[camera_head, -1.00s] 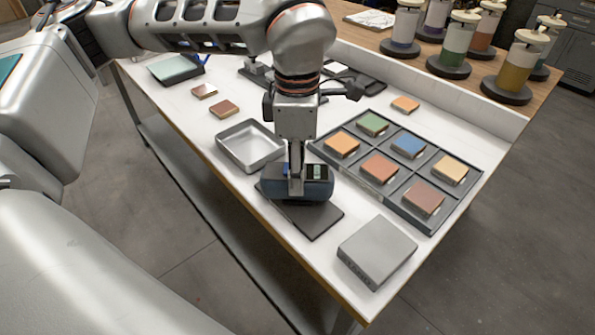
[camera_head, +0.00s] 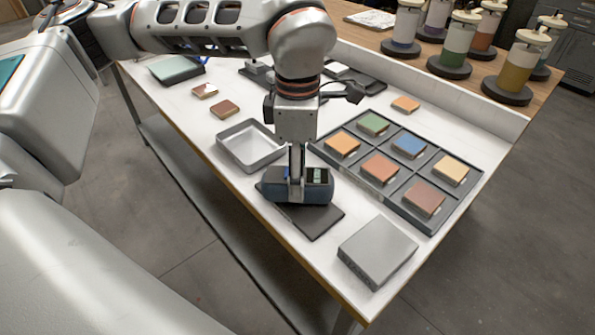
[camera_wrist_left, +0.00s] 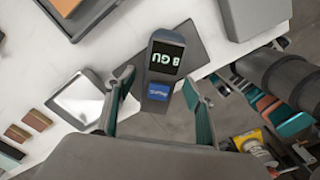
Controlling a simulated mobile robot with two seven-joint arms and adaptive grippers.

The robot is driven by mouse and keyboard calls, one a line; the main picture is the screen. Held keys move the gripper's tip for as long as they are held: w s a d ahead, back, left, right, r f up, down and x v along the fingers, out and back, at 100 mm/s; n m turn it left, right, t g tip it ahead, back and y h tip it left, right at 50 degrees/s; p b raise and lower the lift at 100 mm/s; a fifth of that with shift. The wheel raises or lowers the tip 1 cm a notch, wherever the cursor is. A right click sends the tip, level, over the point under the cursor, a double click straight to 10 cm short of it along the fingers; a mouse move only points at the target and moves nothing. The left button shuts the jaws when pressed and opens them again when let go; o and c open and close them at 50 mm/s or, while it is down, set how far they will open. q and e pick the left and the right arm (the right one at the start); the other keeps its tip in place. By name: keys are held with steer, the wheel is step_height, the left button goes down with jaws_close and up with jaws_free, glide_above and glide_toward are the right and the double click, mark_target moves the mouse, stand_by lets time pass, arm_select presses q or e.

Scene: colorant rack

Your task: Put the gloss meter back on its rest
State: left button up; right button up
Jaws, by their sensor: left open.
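The gloss meter (camera_head: 318,190) is a dark blue block over a thin dark grey plate (camera_head: 318,222) near the table's front edge. I cannot tell from the head view whether it touches the plate. In the left wrist view the gloss meter (camera_wrist_left: 160,62) shows a lit display and a blue label, and it overlaps the left part of the plate (camera_wrist_left: 196,45). My left gripper (camera_head: 297,178) is directly above the meter, pointing down. In the wrist view its two fingers (camera_wrist_left: 155,100) are spread, one on each side of the meter's near end, with gaps. My right gripper is not in view.
A grey metal tray (camera_head: 250,165) lies left of the meter. A divided dark tray (camera_head: 432,222) of coloured samples is to the right, and a grey box (camera_head: 377,250) is in front. Loose tiles (camera_head: 225,109) lie farther back. Jars (camera_head: 515,70) stand on the rear shelf.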

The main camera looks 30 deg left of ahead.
arm_select(q)
step_height(320, 180, up, 12)
steer(key=shift+p, duration=0.45)
steer(key=shift+f, duration=0.15)
